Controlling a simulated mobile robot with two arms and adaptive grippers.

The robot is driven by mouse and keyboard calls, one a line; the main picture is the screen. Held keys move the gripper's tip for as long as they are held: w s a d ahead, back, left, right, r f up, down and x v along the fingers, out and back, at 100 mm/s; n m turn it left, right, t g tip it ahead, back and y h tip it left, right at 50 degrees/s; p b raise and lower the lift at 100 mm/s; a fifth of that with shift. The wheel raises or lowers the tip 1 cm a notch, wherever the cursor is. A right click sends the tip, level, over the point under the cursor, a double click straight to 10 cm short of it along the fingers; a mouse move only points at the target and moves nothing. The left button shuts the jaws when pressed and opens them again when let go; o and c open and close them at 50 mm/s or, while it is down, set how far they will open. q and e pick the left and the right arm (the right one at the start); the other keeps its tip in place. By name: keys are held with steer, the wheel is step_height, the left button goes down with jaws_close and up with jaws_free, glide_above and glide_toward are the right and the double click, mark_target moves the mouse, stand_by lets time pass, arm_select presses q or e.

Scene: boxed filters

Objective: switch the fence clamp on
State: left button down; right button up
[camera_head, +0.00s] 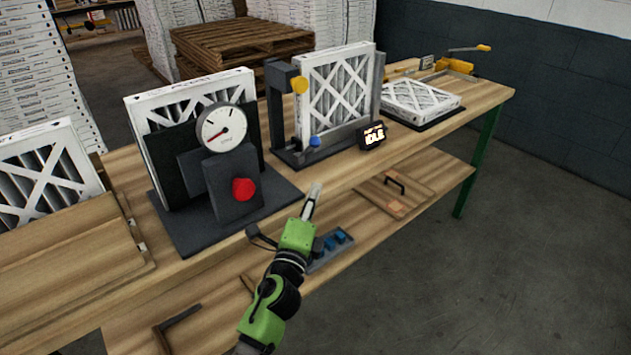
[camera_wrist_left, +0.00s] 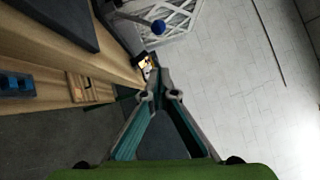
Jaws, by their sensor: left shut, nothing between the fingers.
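The fence fixture (camera_head: 291,152) stands on the bench in the head view, a dark grey frame with a white pleated filter (camera_head: 338,92) upright in it. A yellow knob (camera_head: 299,85) sits on its post and a blue ball knob (camera_head: 315,141) low at its front. The blue ball also shows in the left wrist view (camera_wrist_left: 158,27). A small dark display (camera_head: 372,136) beside the fixture reads "IDLE". My left gripper (camera_head: 315,188) is shut and empty at the bench's front edge, in front of the fixture and apart from the blue knob. My right gripper is not in view.
A gauge stand (camera_head: 222,127) with a red button (camera_head: 243,189) stands left of the fixture. Another filter (camera_head: 420,97) lies flat at right. A lower shelf (camera_head: 440,185) holds a tray with blue items (camera_head: 335,240) and a handled wooden board (camera_head: 392,194). Open floor lies at right.

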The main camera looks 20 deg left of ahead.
mark_target(307, 150)
arm_select(q)
steer(key=shift+s+d+f, duration=0.1)
steer(key=shift+d+f, duration=0.05)
steer(key=shift+f, duration=0.15)
stand_by(0.4)
steer(key=w+a+r, duration=0.1)
steer(key=w, duration=0.5)
steer(key=w+a+r, duration=0.1)
steer(key=w+a, duration=0.1)
steer(key=w, duration=0.4)
steer(key=shift+w+a+r, duration=0.15)
steer(key=shift+w+r, duration=0.1)
steer(key=shift+r, duration=0.1)
steer(key=shift+p, duration=0.3)
